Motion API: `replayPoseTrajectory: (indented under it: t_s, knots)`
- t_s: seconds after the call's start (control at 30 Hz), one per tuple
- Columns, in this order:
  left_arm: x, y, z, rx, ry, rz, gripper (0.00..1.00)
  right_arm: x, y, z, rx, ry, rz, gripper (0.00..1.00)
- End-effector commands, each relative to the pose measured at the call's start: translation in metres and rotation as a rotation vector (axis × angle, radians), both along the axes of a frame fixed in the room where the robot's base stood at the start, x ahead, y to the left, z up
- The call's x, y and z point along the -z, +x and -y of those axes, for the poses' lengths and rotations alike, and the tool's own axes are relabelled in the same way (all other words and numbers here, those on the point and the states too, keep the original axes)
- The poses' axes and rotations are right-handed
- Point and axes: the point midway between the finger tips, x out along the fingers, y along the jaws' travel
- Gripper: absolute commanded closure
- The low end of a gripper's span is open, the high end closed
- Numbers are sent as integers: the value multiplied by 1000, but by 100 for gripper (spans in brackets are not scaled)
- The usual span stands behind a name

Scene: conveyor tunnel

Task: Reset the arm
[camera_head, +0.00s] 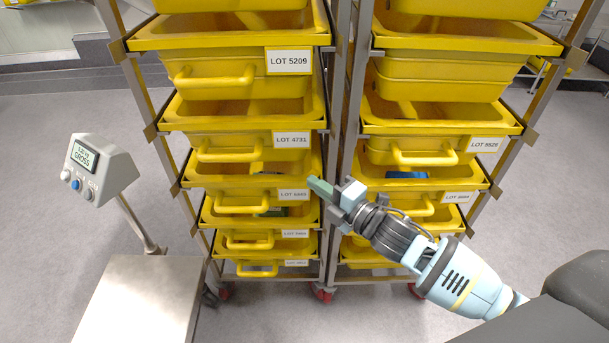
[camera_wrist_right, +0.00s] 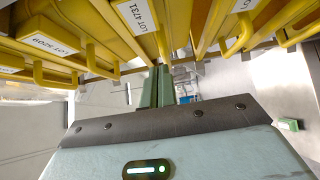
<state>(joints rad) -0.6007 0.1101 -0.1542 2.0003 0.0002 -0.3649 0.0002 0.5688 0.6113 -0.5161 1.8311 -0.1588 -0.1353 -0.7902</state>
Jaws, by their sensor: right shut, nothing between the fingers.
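My right arm comes in from the lower right in the head view. Its gripper (camera_head: 322,189) is shut and empty, in front of the gap between the two bin racks, near the bin labelled LOT 6842. In the right wrist view its green fingers (camera_wrist_right: 155,88) lie together with nothing between them, below the yellow bins. I cannot tell from these frames whether the fingertips touch a bin. My left gripper is not in view.
Yellow bins (camera_head: 240,75) fill the left rack, and more yellow bins (camera_head: 445,80) fill the right rack, both on red casters. A scale with a display (camera_head: 100,165) and a metal platform (camera_head: 140,300) stands at the left. Grey floor is clear at the far right.

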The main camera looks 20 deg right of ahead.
Motion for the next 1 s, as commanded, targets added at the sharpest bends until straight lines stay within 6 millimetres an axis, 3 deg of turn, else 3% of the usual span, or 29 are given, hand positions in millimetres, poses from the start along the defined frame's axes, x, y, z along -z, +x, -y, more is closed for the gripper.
replayPoseTrajectory:
  t_s: [0.5, 0.63, 0.77, 1.0]
  knots:
    - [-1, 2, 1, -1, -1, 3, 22, 0, -11, 5, 0, 2, -1, 100]
    - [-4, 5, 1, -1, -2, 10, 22, 10, -19, 3, 8, 45, -43, 100]
    - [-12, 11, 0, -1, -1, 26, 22, 38, -44, -1, 44, 175, -173, 100]
    - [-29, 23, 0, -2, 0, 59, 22, 106, -123, -5, 187, 515, -498, 100]
